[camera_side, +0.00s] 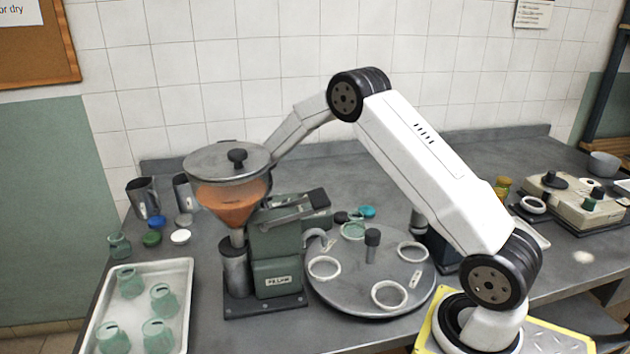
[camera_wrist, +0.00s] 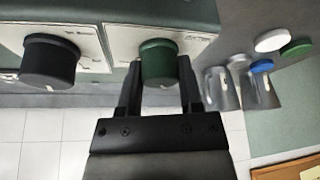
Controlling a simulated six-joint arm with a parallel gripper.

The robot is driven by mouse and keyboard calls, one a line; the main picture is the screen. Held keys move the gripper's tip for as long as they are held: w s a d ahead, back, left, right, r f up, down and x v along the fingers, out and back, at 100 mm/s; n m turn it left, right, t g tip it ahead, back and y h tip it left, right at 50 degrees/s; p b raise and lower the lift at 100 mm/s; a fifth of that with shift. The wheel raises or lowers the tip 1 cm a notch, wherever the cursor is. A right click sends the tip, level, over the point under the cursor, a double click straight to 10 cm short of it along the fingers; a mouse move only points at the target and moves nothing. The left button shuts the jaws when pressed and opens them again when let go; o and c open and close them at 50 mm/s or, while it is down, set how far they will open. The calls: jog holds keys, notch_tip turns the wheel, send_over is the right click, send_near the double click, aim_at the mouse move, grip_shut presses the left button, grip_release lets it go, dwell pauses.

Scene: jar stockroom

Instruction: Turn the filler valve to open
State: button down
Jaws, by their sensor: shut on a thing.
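The green filler machine (camera_side: 277,235) stands left of centre in the side view, with a glass hopper (camera_side: 228,203) of orange filling and a grey lid. In the wrist view a green knob (camera_wrist: 158,58) sits on a white plate on the machine. My gripper (camera_wrist: 159,72) is shut on this green knob, one finger on each side. A black knob (camera_wrist: 50,62) on another white plate is to its left, apart from my fingers. In the side view my gripper and both knobs are hidden behind the hopper and machine. The plate markings are too small to read.
A round turntable (camera_side: 345,288) with white rings stands right of the filler. A tray (camera_side: 98,318) of green glass jars is at the front left. Metal cups (camera_side: 143,198) and loose lids (camera_side: 180,237) lie left of the hopper. A tiled wall rises behind the bench.

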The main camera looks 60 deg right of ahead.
jog(key=shift+c, duration=1.3)
grip_release()
jog(key=shift+r, duration=0.2)
jog(key=v, duration=0.7)
jog(key=shift+s+r, duration=0.15)
jog(key=shift+r, duration=0.05)
jog(key=shift+a, duration=0.1)
